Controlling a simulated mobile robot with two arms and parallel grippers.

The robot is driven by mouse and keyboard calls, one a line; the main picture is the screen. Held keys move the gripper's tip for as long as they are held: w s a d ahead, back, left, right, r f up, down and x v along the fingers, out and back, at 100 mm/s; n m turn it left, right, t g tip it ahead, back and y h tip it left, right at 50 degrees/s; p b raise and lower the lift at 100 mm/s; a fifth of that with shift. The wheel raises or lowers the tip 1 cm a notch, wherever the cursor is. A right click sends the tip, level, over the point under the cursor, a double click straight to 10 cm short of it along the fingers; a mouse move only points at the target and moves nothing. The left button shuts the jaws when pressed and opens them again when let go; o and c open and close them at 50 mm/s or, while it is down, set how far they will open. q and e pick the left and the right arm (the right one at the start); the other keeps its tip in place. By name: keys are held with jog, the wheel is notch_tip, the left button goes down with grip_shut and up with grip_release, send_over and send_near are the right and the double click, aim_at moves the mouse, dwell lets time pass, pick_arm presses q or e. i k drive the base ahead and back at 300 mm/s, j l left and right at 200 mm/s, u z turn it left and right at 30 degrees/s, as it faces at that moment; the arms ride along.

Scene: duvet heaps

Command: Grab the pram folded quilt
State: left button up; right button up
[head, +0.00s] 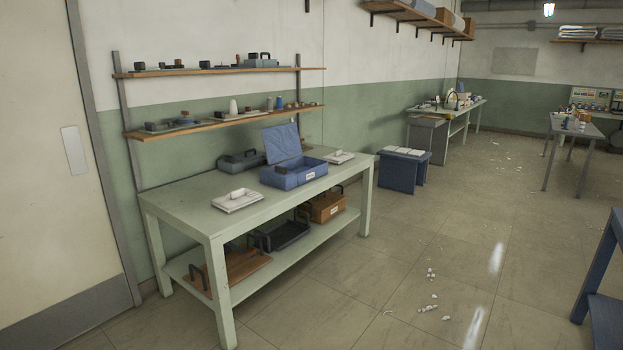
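No thing in the head view can be told for sure as the pram folded quilt. Pale, flat folded-looking pieces (402,151) lie on top of a blue stool (398,175) beyond the green table. Folded light cloth-like stacks (578,32) lie on a high wall shelf at the far right. Two white flat items, one at the table's front left (237,201) and one at its back right (339,157), are too small to name surely. Neither of my grippers is in view.
A pale green table (180,207) stands along the left wall. It holds an open blue case (290,176); its lower shelf holds trays and a brown box (323,207). White scraps (430,308) litter the floor. A blue frame (603,300) stands at right. The middle floor is mostly clear.

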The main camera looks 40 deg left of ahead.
aim_at(236, 201)
jog(key=i+j+u, duration=0.3)
jog(key=i, duration=0.95)
jog(key=i+j+u, duration=0.1)
jog(key=i+u, duration=0.2)
jog(key=i, duration=1)
jog(key=i+l+u, duration=0.1)
jog(key=i+u, duration=0.3)
jog(key=i, duration=0.15)
jog(key=i+l+u, duration=0.25)
jog(key=i+u, duration=0.15)
jog(key=i+l+u, duration=0.85)
jog(key=l, duration=0.2)
jog(key=i+l+u, duration=0.25)
jog(key=l+u, duration=0.15)
jog(key=u, duration=1.15)
jog(key=i+l, duration=0.3)
jog(key=l+z, duration=0.05)
jog(key=l, duration=0.05)
